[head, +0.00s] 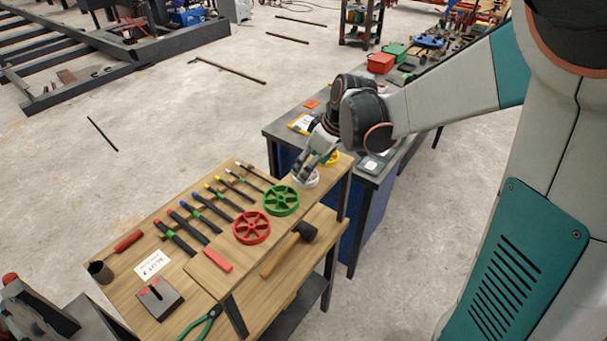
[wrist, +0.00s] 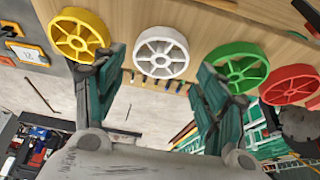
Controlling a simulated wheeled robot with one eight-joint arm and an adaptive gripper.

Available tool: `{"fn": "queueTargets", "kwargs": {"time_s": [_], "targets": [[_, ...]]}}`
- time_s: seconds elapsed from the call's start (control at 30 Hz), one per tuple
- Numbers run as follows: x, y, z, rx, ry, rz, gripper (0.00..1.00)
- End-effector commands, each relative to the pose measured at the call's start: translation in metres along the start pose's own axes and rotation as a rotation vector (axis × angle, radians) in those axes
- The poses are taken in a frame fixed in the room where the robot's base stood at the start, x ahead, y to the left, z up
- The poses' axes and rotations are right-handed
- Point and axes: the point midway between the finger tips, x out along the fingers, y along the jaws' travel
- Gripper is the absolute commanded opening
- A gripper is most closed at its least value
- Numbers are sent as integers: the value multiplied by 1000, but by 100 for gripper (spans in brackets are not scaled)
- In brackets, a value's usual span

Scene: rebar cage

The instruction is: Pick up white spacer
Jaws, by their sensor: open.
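The white spacer (wrist: 160,52) is a wheel-shaped ring with spokes on the wooden bench top. In the wrist view it lies beyond the fingertips, framed between the two open fingers of my gripper (wrist: 157,72). No finger visibly grips it. In the head view my gripper (head: 304,168) is directly at the white spacer (head: 312,182) and hides most of it, so the exact gap between them cannot be told. A yellow spacer (wrist: 79,33) is beside one finger, and a green spacer (wrist: 238,66) is near the other.
A red spacer (head: 251,228) lies past the green one on the wooden bench (head: 205,283). A mallet (head: 290,248) and a row of several coloured-handled tools are close by. A grey table (head: 274,132) with small items stands behind.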

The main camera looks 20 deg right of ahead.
Motion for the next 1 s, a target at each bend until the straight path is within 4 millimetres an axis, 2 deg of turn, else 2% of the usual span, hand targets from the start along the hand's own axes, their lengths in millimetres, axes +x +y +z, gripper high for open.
{"fn": "queueTargets", "kwargs": {"time_s": [0.1,0.23,0.57,0.67,0.7,1.0], "targets": [[20,0,3,-1,0,0,66],[34,-1,2,-1,0,0,66],[39,-1,3,0,0,0,66],[38,-1,3,0,0,0,43],[38,-1,3,0,0,0,39],[38,-1,3,0,0,0,39]]}}
